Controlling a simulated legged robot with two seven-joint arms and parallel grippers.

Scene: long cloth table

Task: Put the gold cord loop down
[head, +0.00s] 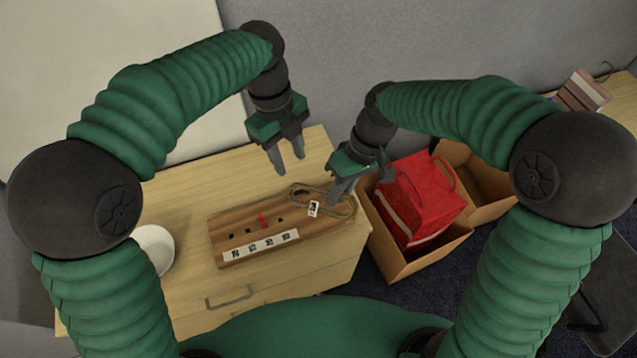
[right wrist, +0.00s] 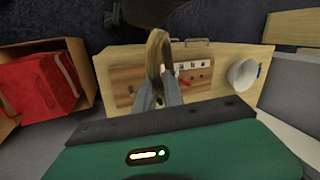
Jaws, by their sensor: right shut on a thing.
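The gold cord loop (head: 304,188) hangs from my right gripper (head: 337,192) above the right end of a wooden board (head: 222,224). In the right wrist view the loop (right wrist: 156,48) is seen nearly edge-on between the fingers. My right gripper is shut on it. I cannot tell whether the loop touches the board. A small white tag (head: 313,209) with a dark mark shows inside the loop's outline. My left gripper (head: 287,160) is open and empty, behind the board, above the table (head: 200,190).
The board has several dark holes, a red peg (head: 262,221) and a row of white labels (head: 260,245). A white bowl (head: 153,248) stands left of it. Right of the table, an open cardboard box (head: 440,255) holds a red bag (head: 425,190). The table behind the board is clear.

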